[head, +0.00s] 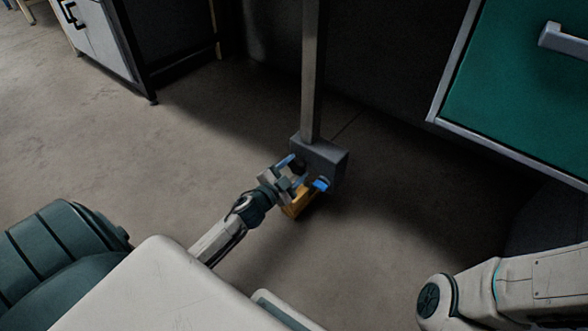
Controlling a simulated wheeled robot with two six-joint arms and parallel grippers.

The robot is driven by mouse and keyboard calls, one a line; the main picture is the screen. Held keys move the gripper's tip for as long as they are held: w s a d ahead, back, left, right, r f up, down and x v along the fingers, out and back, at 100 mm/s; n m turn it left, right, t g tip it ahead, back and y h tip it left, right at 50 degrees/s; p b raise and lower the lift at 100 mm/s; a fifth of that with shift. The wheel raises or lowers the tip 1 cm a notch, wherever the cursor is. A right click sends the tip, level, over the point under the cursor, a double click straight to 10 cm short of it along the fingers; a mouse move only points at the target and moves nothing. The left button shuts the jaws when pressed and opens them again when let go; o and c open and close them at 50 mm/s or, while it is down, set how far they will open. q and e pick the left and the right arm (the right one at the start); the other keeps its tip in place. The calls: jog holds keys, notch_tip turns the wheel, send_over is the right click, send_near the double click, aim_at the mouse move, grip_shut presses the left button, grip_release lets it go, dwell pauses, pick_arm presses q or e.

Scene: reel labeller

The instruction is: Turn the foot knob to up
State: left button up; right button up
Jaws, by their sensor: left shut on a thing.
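A grey foot box (325,160) stands low by the floor at the bottom of an upright grey post (313,75). My left gripper (299,172) reaches it from the lower left, at the box's near left face. Its fingers, with blue tips, are shut on a dark knob (297,165) on that face. The knob is mostly hidden by the fingers, so I cannot tell which way it points. An orange-yellow part (297,207) shows below the gripper at the box's base. My right gripper is out of view; only part of my right arm shows at lower right.
A green drawer front (520,85) with a grey handle (563,40) overhangs at the upper right. A white cabinet (105,40) with dark legs stands at upper left. The floor (150,160) to the left is clear.

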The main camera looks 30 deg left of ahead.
pick_arm(q)
jog(key=shift+d+f+m, duration=0.1)
jog(key=shift+m, duration=2.2)
jog(key=o, duration=1)
jog(key=shift+s, duration=0.1)
jog(key=shift+s+f+b, duration=0.15)
jog(key=shift+s+b, duration=0.1)
jog(key=shift+b, duration=0.3)
jog(key=s+b, duration=0.5)
jog(key=s, duration=0.1)
jog(key=s+a+b, duration=0.1)
jog(key=s+b, duration=0.2)
jog(key=s, duration=0.1)
jog(key=shift+s+b, duration=0.1)
jog(key=shift+b, duration=0.25)
